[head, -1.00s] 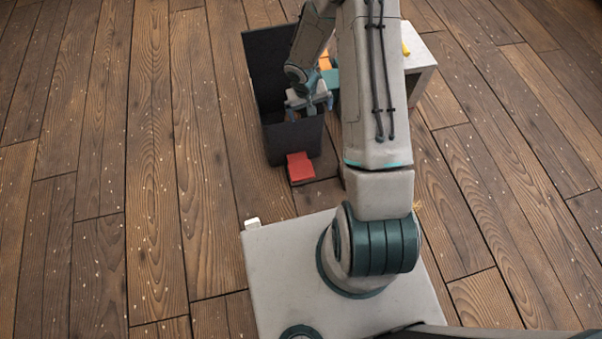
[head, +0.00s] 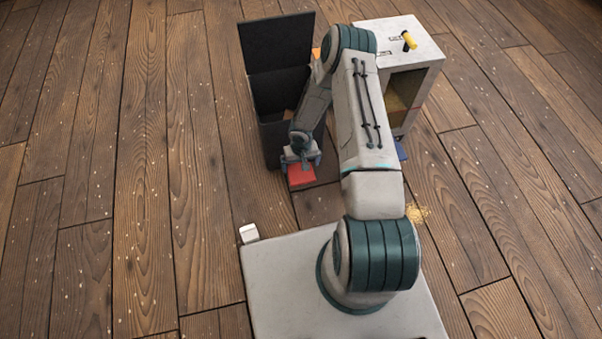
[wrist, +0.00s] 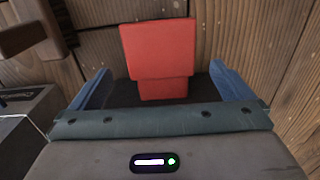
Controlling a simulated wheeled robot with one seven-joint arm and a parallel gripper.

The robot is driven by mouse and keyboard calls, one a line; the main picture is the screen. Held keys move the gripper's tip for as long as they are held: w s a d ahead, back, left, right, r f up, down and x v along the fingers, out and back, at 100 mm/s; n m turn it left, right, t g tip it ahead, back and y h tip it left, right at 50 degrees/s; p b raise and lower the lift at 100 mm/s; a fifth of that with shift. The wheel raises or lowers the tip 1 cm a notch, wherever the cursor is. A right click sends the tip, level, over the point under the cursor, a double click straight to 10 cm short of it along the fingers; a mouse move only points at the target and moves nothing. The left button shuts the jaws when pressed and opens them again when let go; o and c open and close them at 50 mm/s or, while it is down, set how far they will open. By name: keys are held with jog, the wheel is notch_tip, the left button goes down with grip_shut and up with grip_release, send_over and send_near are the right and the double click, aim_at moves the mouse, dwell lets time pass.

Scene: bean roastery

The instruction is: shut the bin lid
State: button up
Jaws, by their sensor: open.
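The dark bin (head: 272,138) stands in front of my base with its lid (head: 278,42) raised upright at the back, so the bin is open. A red pedal (head: 302,178) sticks out low at the bin's front; it also shows in the wrist view (wrist: 158,48). My gripper (head: 302,163) is open and empty over the pedal. In the wrist view its two blue fingers (wrist: 160,72) are spread either side of the pedal's near part. Whether they touch it I cannot tell. My arm hides the bin's right side.
A white cabinet (head: 429,68) with an open front and a yellow handle (head: 408,41) stands right of the bin. A yellowish spill (head: 418,214) lies on the floor beside my base. The plank floor (head: 100,180) on the left is clear.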

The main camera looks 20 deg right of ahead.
aim_at(301, 173)
notch_tip(301, 173, down, 6)
jog(key=shift+r+b, duration=0.15)
jog(key=shift+b, duration=0.65)
